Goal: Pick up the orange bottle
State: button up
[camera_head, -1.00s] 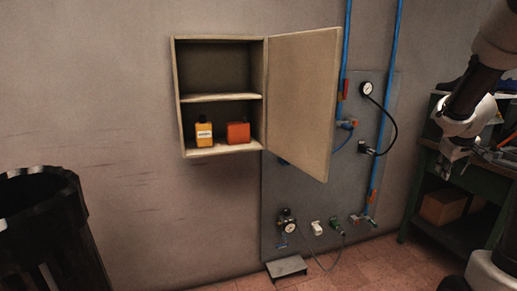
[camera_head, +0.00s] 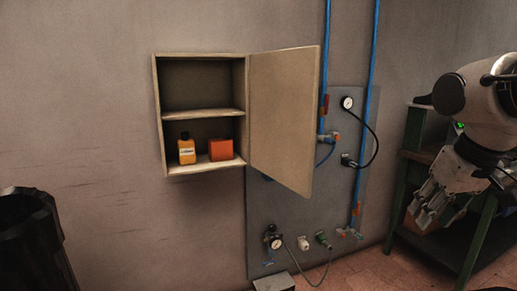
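An orange-yellow bottle (camera_head: 186,151) with a black cap and a pale label stands upright on the lower shelf of an open wall cabinet (camera_head: 158,120). A red-orange box-like object (camera_head: 221,149) stands just to its right, close beside it. My gripper (camera_head: 422,217) is at the right side of the view, far to the right of the cabinet and lower than it.
The cabinet door (camera_head: 285,120) stands swung open to the right. Right of it is a grey panel (camera_head: 343,205) with gauges, hoses and blue pipes. A dark bin (camera_head: 30,250) stands at lower left. A green-legged workbench (camera_head: 478,240) is at right.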

aim_at(186, 147)
jog(key=i+l, duration=0.6)
jog(key=i, duration=0.15)
jog(key=i+l, duration=0.6)
jog(key=i, duration=0.15)
jog(key=i+l+u, duration=0.25)
jog(key=u, duration=0.2)
jog(key=i+l+u, duration=0.25)
jog(key=u, duration=0.2)
jog(key=i+l+u, duration=0.15)
jog(key=l+u, duration=0.35)
jog(key=u, duration=0.7)
jog(key=k, duration=0.15)
jog(key=k+u, duration=0.25)
jog(key=u, duration=0.15)
jog(key=k+j+u, duration=0.15)
jog(key=u, duration=0.25)
jog(key=i+j+u, duration=0.1)
jog(key=u, duration=0.3)
jog(key=i+u, duration=0.5)
jog(key=u, duration=0.3)
jog(key=i+l, duration=0.15)
jog(key=i, duration=0.4)
jog(key=i+l, duration=0.15)
jog(key=i, duration=0.35)
jog(key=i+l, duration=0.1)
jog(key=i, duration=0.45)
jog(key=i+l, duration=0.15)
jog(key=i, duration=0.35)
